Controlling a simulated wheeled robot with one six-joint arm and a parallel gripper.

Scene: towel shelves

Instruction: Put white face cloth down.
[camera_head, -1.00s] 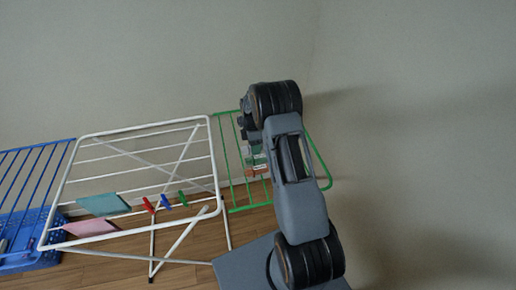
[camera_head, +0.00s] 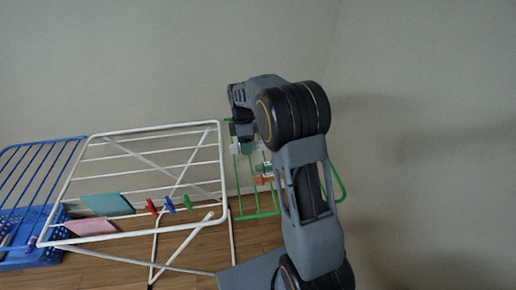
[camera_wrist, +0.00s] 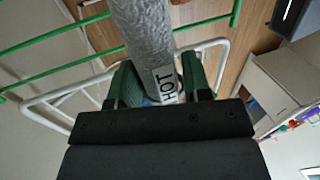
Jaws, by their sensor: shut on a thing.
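The white face cloth (camera_wrist: 145,35) looks like a roll, greyish and rough in the wrist view, with a white label reading HOT. My gripper (camera_wrist: 163,85) is shut on it, a green finger on each side. I cannot tell the height above the rack.
A white drying rack (camera_head: 150,131) stands to the left, with a teal cloth (camera_head: 107,204), a pink cloth (camera_head: 92,227) and red, blue and green pegs. A blue rack (camera_head: 20,190) and blue basket (camera_head: 35,257) are far left. A small orange item (camera_head: 263,180) is at the green rack.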

